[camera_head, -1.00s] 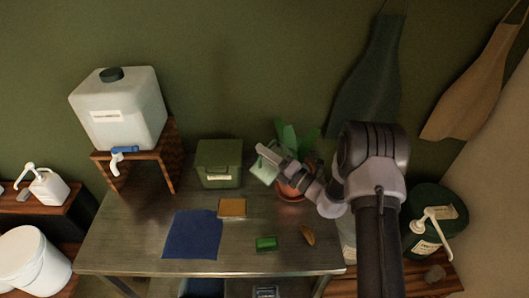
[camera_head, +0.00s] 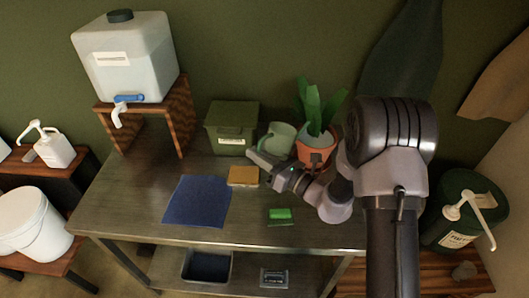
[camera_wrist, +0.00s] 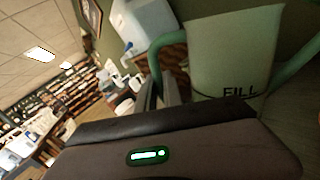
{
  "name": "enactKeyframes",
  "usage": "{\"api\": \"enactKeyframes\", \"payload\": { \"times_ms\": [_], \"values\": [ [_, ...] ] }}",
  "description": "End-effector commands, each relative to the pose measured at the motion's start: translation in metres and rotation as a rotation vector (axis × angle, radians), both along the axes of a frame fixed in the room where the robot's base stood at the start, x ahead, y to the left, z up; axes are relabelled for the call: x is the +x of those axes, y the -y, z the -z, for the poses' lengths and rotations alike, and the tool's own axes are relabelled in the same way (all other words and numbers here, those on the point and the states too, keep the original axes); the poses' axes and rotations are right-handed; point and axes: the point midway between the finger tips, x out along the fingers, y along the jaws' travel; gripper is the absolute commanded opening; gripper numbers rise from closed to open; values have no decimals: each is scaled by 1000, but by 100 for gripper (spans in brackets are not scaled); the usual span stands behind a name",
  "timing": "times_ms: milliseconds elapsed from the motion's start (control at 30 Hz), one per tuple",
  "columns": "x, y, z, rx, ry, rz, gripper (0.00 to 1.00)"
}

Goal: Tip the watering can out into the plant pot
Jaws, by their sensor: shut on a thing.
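The pale green watering can (camera_head: 280,138) is at the back of the bench, between the green box and the plant pot. It looks about upright in the head view. In the wrist view the can (camera_wrist: 225,50) fills the upper right, with a "FILL" mark, a handle on the left and a spout on the right. My gripper (camera_head: 262,159) is shut on the handle, partly hidden in the wrist view. The terracotta plant pot (camera_head: 314,155) with a leafy plant stands just right of the can. Whether the can touches the bench is unclear.
The green box (camera_head: 232,128) stands left of the can. A tan pad (camera_head: 243,176), a blue cloth (camera_head: 197,201) and a green sponge (camera_head: 280,215) lie in front. A white water tank (camera_head: 125,60) stands on a wooden stand at the left. My arm hides the bench's right end.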

Motion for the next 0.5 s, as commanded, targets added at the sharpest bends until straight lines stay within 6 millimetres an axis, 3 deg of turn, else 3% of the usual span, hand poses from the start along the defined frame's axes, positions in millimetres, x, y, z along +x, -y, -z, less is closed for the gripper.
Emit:
{"api": "enactKeyframes", "payload": {
  "times_ms": [367, 500],
  "values": [
    [-2, -2, 1, -21, 23, 0, 0],
    [-2, -2, -9, -21, 23, 0, 0]
  ]
}}
